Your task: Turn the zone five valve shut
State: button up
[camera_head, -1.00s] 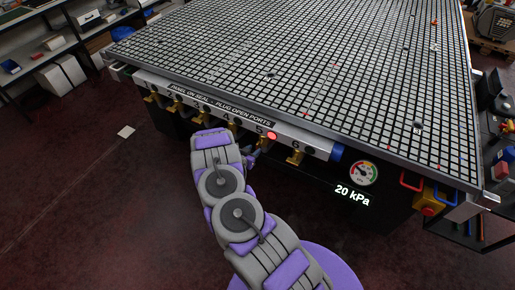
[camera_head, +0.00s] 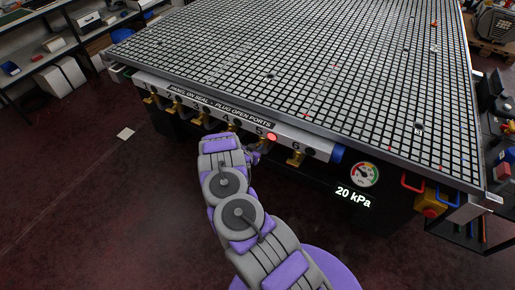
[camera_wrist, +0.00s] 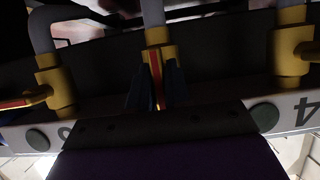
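The zone five valve is the middle brass valve (camera_wrist: 158,38) in the wrist view, between the valves of zones four and six. Its yellow lever with a red stripe (camera_wrist: 156,72) points toward the wrist camera. My gripper (camera_wrist: 158,88) has its two dark fingers on either side of this lever, close against it. In the head view my gripper (camera_head: 253,156) is at the table's front rail, below the number 5 and its lit red lamp (camera_head: 271,137); my arm hides much of it and the valve.
The zone six valve (camera_head: 296,157) stands just right, and it shows at left in the wrist view (camera_wrist: 52,85). The zone four valve (camera_wrist: 292,45) is on the other side. A gauge (camera_head: 364,174) above "20 kPa" hangs beside the rail. The gridded table (camera_head: 300,70) lies above.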

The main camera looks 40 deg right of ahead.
grip_shut()
jog(key=shift+m+t, duration=0.3)
jog(key=shift+s+f+m+t, duration=0.1)
jog(key=shift+m+t, duration=0.6)
jog(key=shift+m, duration=0.3)
jog(key=m+t+b, duration=0.1)
jog(key=m, duration=0.1)
jog(key=m+t+b, duration=0.1)
jog(key=shift+s+f+m+y, duration=0.15)
jog(key=shift+m+y, duration=0.25)
jog(key=shift+m+t, duration=0.8)
jog(key=shift+m, duration=0.3)
jog(key=m, duration=0.1)
jog(key=m+t, duration=0.1)
jog(key=m, duration=0.1)
jog(key=m+t+h, duration=0.1)
jog(key=shift+s+f+m, duration=0.15)
jog(key=shift+f+m, duration=0.1)
jog(key=shift+m, duration=0.15)
jog(key=shift+d, duration=0.1)
